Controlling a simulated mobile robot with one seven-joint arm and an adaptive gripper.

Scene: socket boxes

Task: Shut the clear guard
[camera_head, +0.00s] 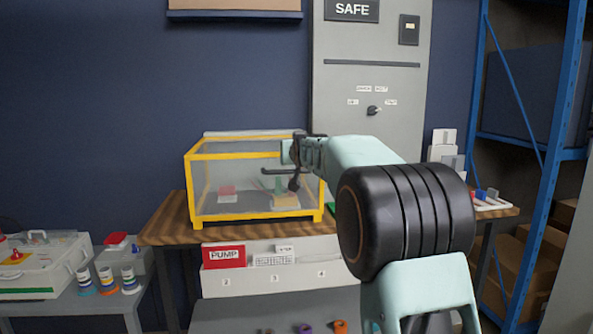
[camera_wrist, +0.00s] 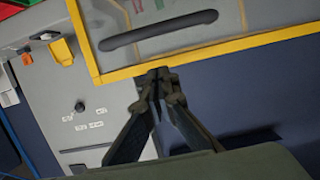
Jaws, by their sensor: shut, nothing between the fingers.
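The clear guard (camera_head: 235,177) is a see-through box with a yellow frame, standing on a wooden bench. Its clear panel, yellow edge (camera_wrist: 205,55) and dark bar handle (camera_wrist: 160,32) fill the top of the wrist view. My gripper (camera_wrist: 160,74) is shut and empty, its tips close to the yellow edge and apart from the handle; contact with the edge cannot be told. In the head view my gripper (camera_head: 294,183) overlaps the right part of the guard. A red item and a green item show dimly inside. How far the panel stands open is unclear.
A grey cabinet (camera_head: 371,75) marked SAFE, with a knob, stands behind the bench (camera_head: 165,226). A white case (camera_head: 40,270) and several spools stand at left. A blue rack (camera_head: 550,160) is at right.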

